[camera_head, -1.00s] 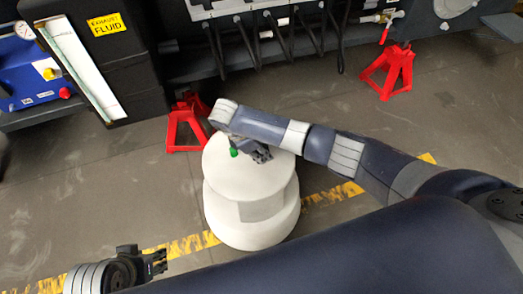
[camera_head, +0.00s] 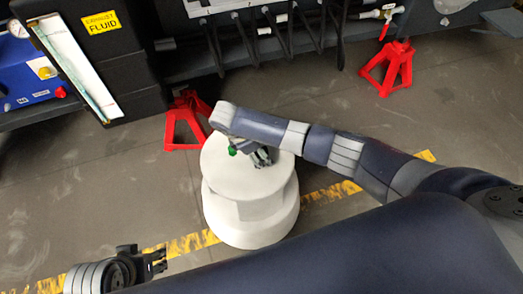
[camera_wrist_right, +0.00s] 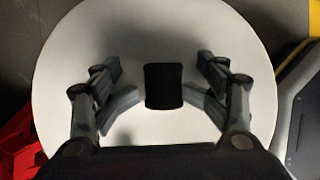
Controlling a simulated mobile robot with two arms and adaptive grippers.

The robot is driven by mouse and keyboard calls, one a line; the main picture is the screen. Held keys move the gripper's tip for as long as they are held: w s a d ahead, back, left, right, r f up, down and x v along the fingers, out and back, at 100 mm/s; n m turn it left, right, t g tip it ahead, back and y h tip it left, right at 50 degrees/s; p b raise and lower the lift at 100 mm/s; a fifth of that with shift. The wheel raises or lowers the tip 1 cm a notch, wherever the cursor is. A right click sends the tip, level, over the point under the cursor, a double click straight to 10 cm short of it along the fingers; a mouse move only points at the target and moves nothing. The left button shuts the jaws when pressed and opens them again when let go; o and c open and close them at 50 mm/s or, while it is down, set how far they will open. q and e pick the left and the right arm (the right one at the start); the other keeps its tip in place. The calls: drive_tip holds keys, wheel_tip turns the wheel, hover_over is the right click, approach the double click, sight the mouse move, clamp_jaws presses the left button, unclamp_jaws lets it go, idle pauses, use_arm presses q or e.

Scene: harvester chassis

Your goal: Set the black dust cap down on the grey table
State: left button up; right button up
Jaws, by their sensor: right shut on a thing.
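The black dust cap (camera_wrist_right: 164,86) shows in the right wrist view, upright between the two fingers of my right gripper (camera_wrist_right: 161,98), which is shut on it. A pale round top (camera_wrist_right: 110,40) fills the view behind the cap. In the head view it is the top of a pale two-tier round stand (camera_head: 240,215), the only table-like thing in view. My right gripper (camera_head: 263,157) is over that top; the cap is hard to make out there. I cannot tell whether the cap touches the surface. My left gripper (camera_head: 159,261) is at lower left, empty, its fingers apart.
A black box labelled exhaust fluid (camera_head: 103,22) and a blue unit (camera_head: 30,75) are at upper left. Yellow tape (camera_head: 190,243) marks the grey floor.

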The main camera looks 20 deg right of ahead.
drive_tip(key=shift+s+a+f, duration=0.35)
drive_tip(key=shift+s+a, duration=0.05)
drive_tip(key=shift+a, duration=0.05)
drive_tip(key=d+v, duration=0.1)
drive_tip(key=v, duration=1.1)
drive_tip(key=shift+w+r, duration=0.4)
drive_tip(key=shift+w, duration=0.05)
drive_tip(key=shift+a, duration=0.1)
drive_tip(key=shift+c, duration=0.3)
idle(1.1)
